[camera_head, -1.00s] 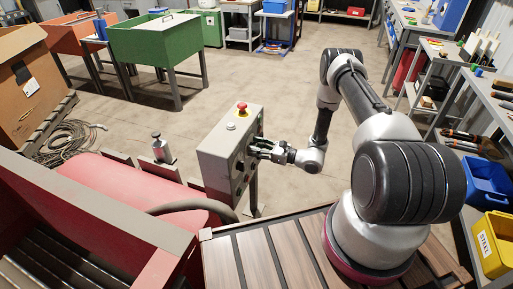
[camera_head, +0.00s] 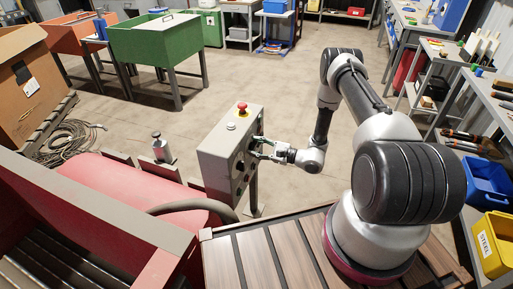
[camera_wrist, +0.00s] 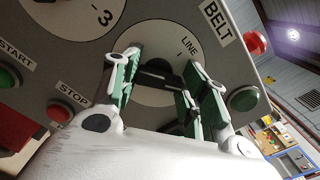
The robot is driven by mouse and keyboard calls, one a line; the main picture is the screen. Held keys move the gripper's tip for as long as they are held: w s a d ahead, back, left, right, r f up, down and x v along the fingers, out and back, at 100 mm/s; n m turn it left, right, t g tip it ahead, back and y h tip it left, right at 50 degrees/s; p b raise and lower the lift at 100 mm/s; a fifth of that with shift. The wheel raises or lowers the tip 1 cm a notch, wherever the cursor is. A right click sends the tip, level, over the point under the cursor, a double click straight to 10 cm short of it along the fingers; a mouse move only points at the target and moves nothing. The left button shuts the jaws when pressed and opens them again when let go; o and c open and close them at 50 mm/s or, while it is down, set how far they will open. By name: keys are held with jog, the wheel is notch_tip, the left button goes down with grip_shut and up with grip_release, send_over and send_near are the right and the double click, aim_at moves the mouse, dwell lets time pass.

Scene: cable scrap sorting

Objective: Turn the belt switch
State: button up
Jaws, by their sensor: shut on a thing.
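The grey control box (camera_head: 222,158) stands on a post, with my gripper (camera_head: 261,148) at its right-hand face. In the wrist view, the belt switch (camera_wrist: 156,72) is a dark knob on a round pale dial (camera_wrist: 150,96) marked "LINE" and "1". The "BELT" label (camera_wrist: 217,22) is beside it. My gripper (camera_wrist: 162,66) has its green-padded fingers on either side of the knob and is shut on it. The fingers and the white wrist body hide part of the dial, and the knob's exact pointing is hard to read.
A green start button (camera_wrist: 8,77), a red stop button (camera_wrist: 59,112) and another green button (camera_wrist: 244,100) surround the dial. A red emergency button (camera_head: 242,107) tops the box. A red machine (camera_head: 130,190) stands to its left. Floor behind the box is clear.

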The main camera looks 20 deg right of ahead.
jog(key=n, duration=1.1)
jog(key=shift+s, duration=0.1)
jog(key=shift+n, duration=0.4)
jog(key=o, duration=1)
jog(key=shift+o, duration=0.2)
jog(key=v, duration=1.2)
